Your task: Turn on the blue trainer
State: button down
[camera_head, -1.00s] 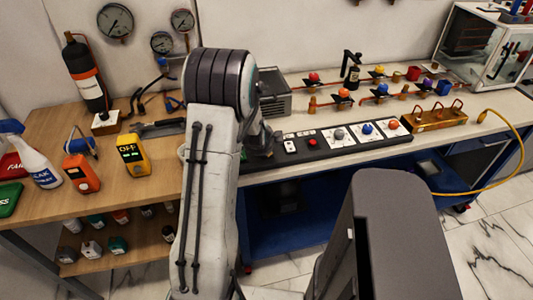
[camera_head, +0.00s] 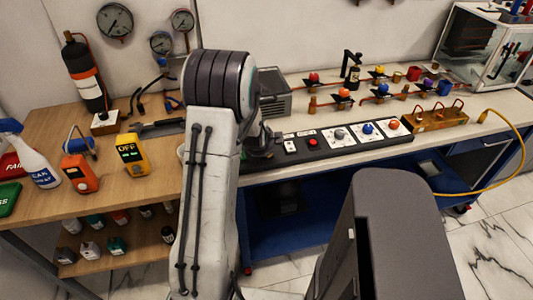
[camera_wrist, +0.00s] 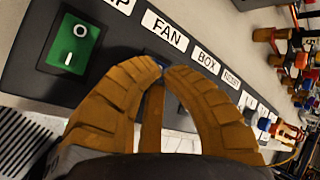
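A long black control panel (camera_head: 320,152) lies along the front of the right bench. It carries small switches, a red button (camera_head: 312,142) and three white plates with knobs, one with a blue knob (camera_head: 367,128). The bench has a blue body (camera_head: 290,225); which part is the blue trainer is not marked. In the wrist view, a green rocker switch (camera_wrist: 75,45) marked O and I sits at the left of labels including FAN and BOX. My gripper (camera_wrist: 163,69) has its golden fingertips together close over the panel, below FAN; a small blue patch shows behind them. My arm hides part of the panel.
A yellow cable (camera_head: 521,150) hangs at the right. The wooden table (camera_head: 130,195) holds a yellow meter (camera_head: 132,154) reading OFF and a spray bottle (camera_head: 40,165).

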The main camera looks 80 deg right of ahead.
dwell(0.4)
jog(key=shift+d+r+p, duration=0.1)
jog(key=shift+r+p, duration=0.2)
jog(key=shift+r, duration=0.45)
jog(key=shift+r, duration=0.1)
jog(key=shift+w+d+r+p, duration=0.15)
jog(key=shift+r+p, duration=0.6)
jog(key=shift+r, duration=0.45)
jog(key=shift+s+d+r+p, duration=0.15)
jog(key=shift+r+p, duration=0.55)
jog(key=shift+r, duration=0.5)
jog(key=shift+w, duration=0.1)
